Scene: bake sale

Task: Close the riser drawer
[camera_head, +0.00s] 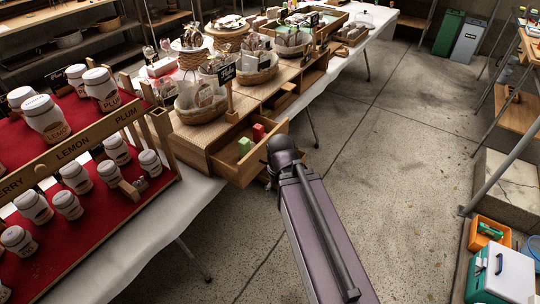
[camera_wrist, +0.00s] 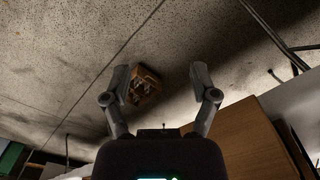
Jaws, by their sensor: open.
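The riser drawer (camera_head: 234,172) is pulled out from the wooden riser (camera_head: 190,136) on the white-clothed table. My gripper is mostly hidden behind the arm in the head view. In the wrist view my gripper (camera_wrist: 160,80) is open with nothing between its fingers. A brown wooden panel (camera_wrist: 240,140) shows at its lower right; I cannot tell which part of the furniture it is. Contact with the drawer cannot be told.
Baskets (camera_head: 200,101) of wrapped goods stand on the riser. A red-lined rack (camera_head: 75,150) of jars is at left. The concrete floor (camera_head: 400,150) right of the table is largely clear. A white-and-green cooler (camera_head: 502,274) stands at the lower right.

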